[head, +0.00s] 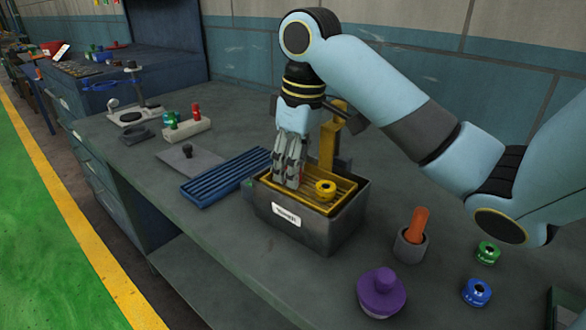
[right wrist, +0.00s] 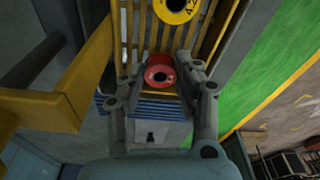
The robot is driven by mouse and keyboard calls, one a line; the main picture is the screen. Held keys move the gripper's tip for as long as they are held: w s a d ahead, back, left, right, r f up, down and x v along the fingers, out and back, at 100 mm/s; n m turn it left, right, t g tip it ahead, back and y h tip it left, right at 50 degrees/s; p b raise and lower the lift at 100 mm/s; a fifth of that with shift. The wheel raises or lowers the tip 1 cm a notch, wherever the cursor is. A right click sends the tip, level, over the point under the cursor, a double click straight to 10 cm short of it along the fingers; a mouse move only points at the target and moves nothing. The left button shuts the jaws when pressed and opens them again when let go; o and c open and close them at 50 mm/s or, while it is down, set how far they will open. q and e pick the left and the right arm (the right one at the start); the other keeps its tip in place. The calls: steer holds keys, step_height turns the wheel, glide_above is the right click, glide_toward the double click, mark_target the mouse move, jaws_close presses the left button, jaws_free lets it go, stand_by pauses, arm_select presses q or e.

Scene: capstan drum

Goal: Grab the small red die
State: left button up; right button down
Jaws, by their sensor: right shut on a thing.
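The small red die (right wrist: 160,75) is round with a dark hole in its middle. In the right wrist view it sits between the two fingers of my right gripper, which is shut on it. In the head view my right gripper (head: 287,178) points down into the left part of the yellow slatted rack (head: 341,196), and its fingers hide the red die. I cannot tell whether the die still touches the rack. My left gripper is not in view.
A yellow die (head: 325,188) lies on the rack inside the grey labelled bin (head: 328,236). A yellow post (head: 328,145) stands close behind. A blue slatted rack (head: 225,177) lies left. Green (head: 488,252) and blue (head: 477,292) dies, a purple knob (head: 381,293) and an orange-handled tool (head: 417,225) stand right.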

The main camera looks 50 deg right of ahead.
step_height(320, 180, up, 4)
steer(key=p, duration=0.3)
steer(key=shift+r, duration=0.15)
steer(key=s+r+p, duration=0.3)
steer(key=s+r, duration=0.3)
steer(key=s, duration=0.5)
steer(key=shift+s+d+r, duration=0.25)
steer(key=shift+s+r, duration=0.05)
